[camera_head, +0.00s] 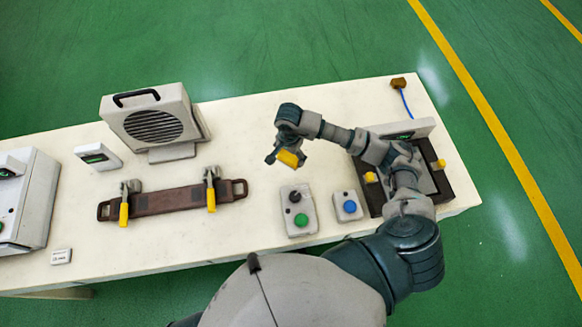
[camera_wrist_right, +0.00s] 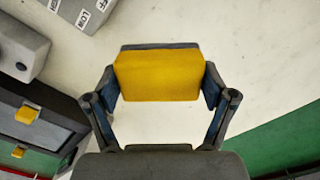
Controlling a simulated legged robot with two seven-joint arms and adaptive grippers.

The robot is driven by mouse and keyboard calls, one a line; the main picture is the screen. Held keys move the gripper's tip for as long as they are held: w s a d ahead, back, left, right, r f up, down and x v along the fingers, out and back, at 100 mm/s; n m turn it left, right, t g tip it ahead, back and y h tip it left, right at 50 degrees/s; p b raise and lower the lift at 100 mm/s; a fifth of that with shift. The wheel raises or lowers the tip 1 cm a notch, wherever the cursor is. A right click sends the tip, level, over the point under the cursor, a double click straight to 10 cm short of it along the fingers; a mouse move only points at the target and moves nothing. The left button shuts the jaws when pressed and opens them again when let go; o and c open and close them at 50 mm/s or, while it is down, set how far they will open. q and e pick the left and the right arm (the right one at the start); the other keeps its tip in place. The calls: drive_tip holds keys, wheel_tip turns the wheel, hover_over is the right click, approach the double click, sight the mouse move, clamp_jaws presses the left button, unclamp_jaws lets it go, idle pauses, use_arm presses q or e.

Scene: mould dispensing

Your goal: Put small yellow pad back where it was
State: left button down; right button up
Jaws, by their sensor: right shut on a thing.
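My right gripper (camera_head: 280,152) is shut on a small yellow pad (camera_head: 289,158) and holds it above the white table, right of the grey fan-like unit. In the right wrist view the pad (camera_wrist_right: 158,76) sits between the two fingers, its flat yellow face towards the camera and a dark grey edge behind it. A dark tray (camera_head: 460,190) at the table's right end bears yellow pieces (camera_head: 439,164) on its sides. My arm hides part of this tray. My left gripper does not show.
A control box (camera_head: 298,222) with a black knob and green button stands below the gripper, beside a blue-button box (camera_head: 347,206). A brown strap-like fixture (camera_head: 168,201) with two yellow-handled clamps lies left. The grilled unit (camera_head: 150,117) stands behind it. The white table (camera_head: 240,150) is bare between them.

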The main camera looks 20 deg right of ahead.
sight(289, 155)
drive_tip(key=f, duration=0.4)
drive_tip(key=shift+a+f, duration=0.15)
drive_tip(key=shift+a, duration=0.1)
wheel_tip(289, 155, down, 3)
drive_tip(key=shift+r+p, duration=0.2)
drive_tip(key=shift+p, duration=0.15)
drive_tip(key=shift+d+f, duration=0.25)
drive_tip(key=shift+f, duration=0.1)
drive_tip(key=o, duration=1)
drive_tip(key=shift+c, duration=0.2)
drive_tip(key=shift+a, duration=0.1)
wheel_tip(289, 155, up, 12)
drive_tip(key=shift+w+r+b, duration=0.1)
drive_tip(key=shift+r+b, duration=0.05)
drive_tip(key=shift+b, duration=0.6)
